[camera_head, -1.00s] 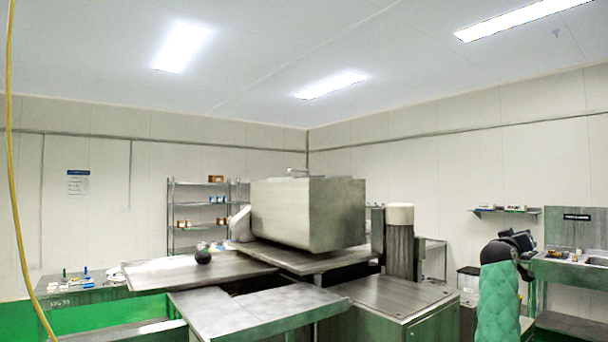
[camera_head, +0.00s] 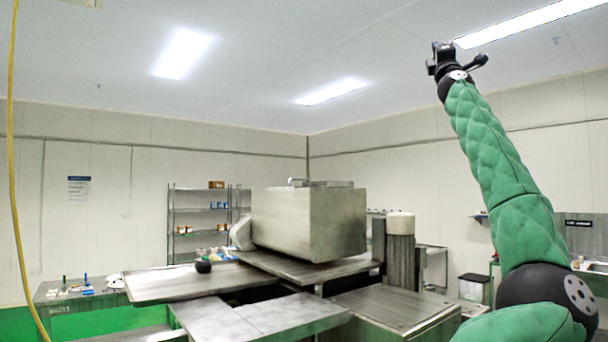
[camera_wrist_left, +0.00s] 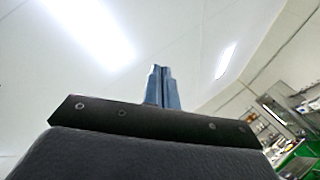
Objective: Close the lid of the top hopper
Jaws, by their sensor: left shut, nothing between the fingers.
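The top hopper (camera_head: 308,220) is a large grey metal box at the middle of the head view. A thin flat grey lid-like plate (camera_head: 325,183) lies along its top edge; I cannot tell whether it is fully closed. My right gripper (camera_head: 455,55) is raised near the ceiling light, up and right of the hopper and apart from it in the picture. Its jaws are too small and dark to read. My left gripper (camera_wrist_left: 162,72) shows only in the left wrist view, blue fingers together, empty, with ceiling behind it.
Metal tables (camera_head: 185,282) spread before and beside the hopper. A dark round object (camera_head: 203,266) sits on the left one. A capped grey cylinder (camera_head: 400,245) stands right of the hopper. Shelves (camera_head: 205,208) stand behind left. My right arm fills the right side.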

